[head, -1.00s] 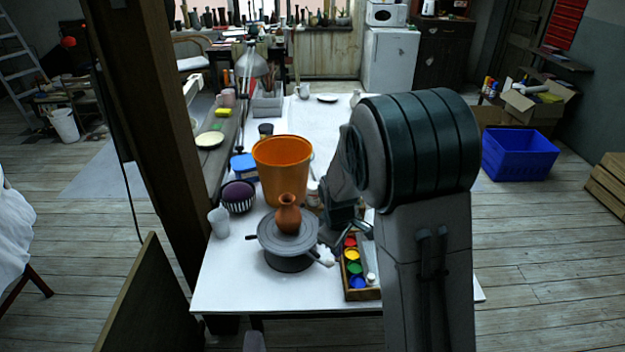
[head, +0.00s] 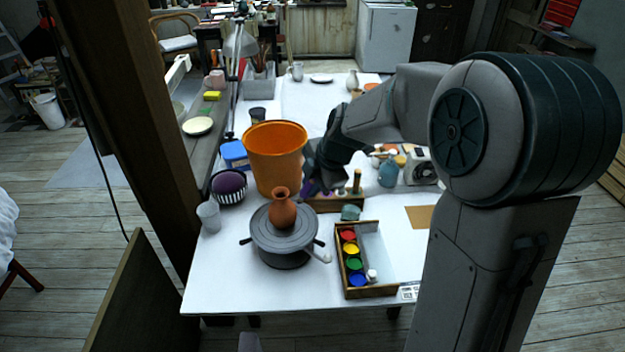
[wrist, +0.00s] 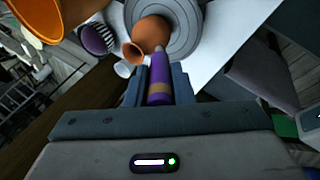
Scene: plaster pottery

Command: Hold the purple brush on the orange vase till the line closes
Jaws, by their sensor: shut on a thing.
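The orange vase (head: 283,213) stands upright on the grey turntable (head: 262,240) on the white table. In the wrist view the vase (wrist: 152,32) lies just beyond my gripper (wrist: 160,78). My gripper is shut on the purple brush (wrist: 158,72), whose pale tip points at the vase. The tip overlaps the vase's edge in that view; I cannot tell whether it touches. No painted line shows on the visible side of the vase. In the head view my gripper (head: 318,176) is to the right of and behind the vase, partly hidden by my arm.
A large orange bucket (head: 275,158) stands close behind the vase. A striped bowl with a purple ball (head: 229,183) and a white cup (head: 209,215) are to the left. A paint box (head: 366,292) lies to the right. Bare white table shows in front of the turntable.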

